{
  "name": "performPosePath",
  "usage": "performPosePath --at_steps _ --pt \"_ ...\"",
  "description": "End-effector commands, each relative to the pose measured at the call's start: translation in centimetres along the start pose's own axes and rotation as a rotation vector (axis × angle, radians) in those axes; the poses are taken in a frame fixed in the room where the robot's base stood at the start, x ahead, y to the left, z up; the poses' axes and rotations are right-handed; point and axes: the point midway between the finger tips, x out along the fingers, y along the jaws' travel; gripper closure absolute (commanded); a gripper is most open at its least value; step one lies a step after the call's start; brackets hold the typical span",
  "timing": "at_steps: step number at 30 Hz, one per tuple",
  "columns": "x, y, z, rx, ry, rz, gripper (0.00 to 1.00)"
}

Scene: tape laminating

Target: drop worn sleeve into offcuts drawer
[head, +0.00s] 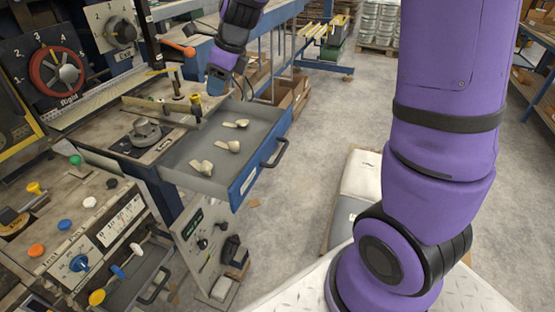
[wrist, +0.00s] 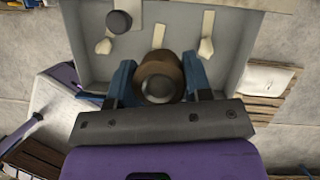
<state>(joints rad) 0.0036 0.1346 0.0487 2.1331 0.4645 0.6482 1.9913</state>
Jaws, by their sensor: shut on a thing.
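My gripper (wrist: 157,74) is shut on the worn sleeve (wrist: 158,68), a brown ring-like cylinder with a dark grey centre, held between two blue fingers. In the wrist view the sleeve is seen against the grey inside of the open offcuts drawer (wrist: 92,68). In the head view the drawer (head: 247,180) stands pulled out with its blue front and dark handle to the right. My gripper (head: 217,78) shows there near the drawer's far end; the sleeve cannot be made out. Its height above the drawer floor is hard to tell.
Several pale offcuts (head: 201,167) lie in the drawer. A worn bench with a dark round clamp or knob (head: 146,131) adjoins its left side. A control panel with coloured knobs (head: 80,262) is at the lower left.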

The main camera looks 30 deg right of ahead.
Motion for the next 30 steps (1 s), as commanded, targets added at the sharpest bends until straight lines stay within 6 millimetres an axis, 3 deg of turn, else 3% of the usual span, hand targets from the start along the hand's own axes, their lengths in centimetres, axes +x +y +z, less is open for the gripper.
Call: performPosePath --at_steps 15,29,30 --pt "4.5 0.0 -1.9 0.0 0.001 0.002 0.79" --pt "5.3 0.0 -2.2 0.0 0.0 0.001 0.79" --pt "5.3 0.0 -2.2 0.0 0.0 0.001 0.45"
